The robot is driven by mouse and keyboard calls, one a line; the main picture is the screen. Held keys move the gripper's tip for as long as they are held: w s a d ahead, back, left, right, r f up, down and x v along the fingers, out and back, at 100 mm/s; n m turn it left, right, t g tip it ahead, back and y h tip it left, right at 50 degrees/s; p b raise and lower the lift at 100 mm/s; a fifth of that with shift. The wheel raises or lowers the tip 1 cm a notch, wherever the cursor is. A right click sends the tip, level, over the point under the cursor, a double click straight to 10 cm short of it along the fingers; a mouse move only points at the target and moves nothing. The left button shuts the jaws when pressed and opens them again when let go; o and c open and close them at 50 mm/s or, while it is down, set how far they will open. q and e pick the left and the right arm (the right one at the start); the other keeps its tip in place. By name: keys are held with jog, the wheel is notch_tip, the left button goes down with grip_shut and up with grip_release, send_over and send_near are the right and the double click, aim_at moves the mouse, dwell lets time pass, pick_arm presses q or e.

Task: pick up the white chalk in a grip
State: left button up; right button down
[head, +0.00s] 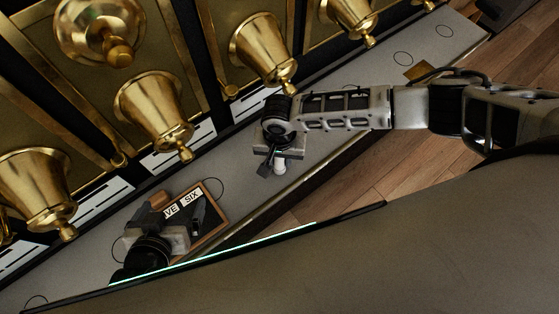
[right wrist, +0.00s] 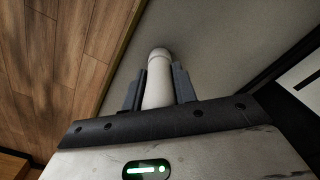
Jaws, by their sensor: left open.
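The white chalk (right wrist: 158,75) is a pale cylinder with a rounded end. In the right wrist view it lies between the two dark fingers of my right gripper (right wrist: 159,88), which touch it on both sides. Its far end sticks out past the fingertips. In the head view the chalk (head: 280,164) shows just below my right gripper (head: 273,164), over the grey ledge. Whether it touches the ledge I cannot tell. My left gripper (head: 180,215) is open at the lower left, over a wood-framed board.
The wood-framed board (head: 213,228) with word labels lies on the grey ledge (head: 335,110). A small yellowish piece (head: 419,71) lies on the right of the ledge. Beyond the ledge's front edge is wooden floor (head: 365,185).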

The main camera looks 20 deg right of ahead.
jog(key=shift+r, duration=0.15)
jog(key=shift+r, duration=0.3)
notch_tip(320, 180, up, 3)
jog(key=shift+s+a+f, duration=0.1)
pick_arm(q)
jog(key=shift+a+r+p, duration=0.2)
jog(key=shift+r+p, duration=0.15)
jog(key=shift+p, duration=0.45)
pick_arm(e)
jog(key=s+a+r, duration=0.6)
jog(key=s+r, duration=0.3)
jog(key=s, duration=0.3)
jog(key=shift+s+r, duration=0.2)
jog(key=shift+s, duration=0.05)
pick_arm(q)
jog(key=shift+s, duration=0.1)
pick_arm(e)
jog(key=shift+d, duration=0.1)
